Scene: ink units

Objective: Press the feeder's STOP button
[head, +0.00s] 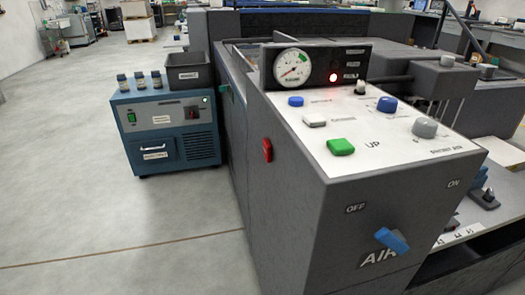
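The feeder's console (300,190) is a large dark grey block with a white sloped top panel. A red block-shaped control (267,150) sits on its left side face; no label on it is readable. On the panel are a green button (341,146) beside the word UP, a white button (314,120) and a blue button (296,101). The small labels near the white and blue buttons are too blurred to read, and I see no legible STOP label. Neither of my grippers is in view, and nothing covers the panel.
Behind the buttons stand a dial gauge (293,68) and a lit red lamp (333,77). A blue knob (387,103), a grey knob (424,127) and a blue AIR lever (392,240) are to the right. A teal cabinet (165,135) stands left; floor there is clear.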

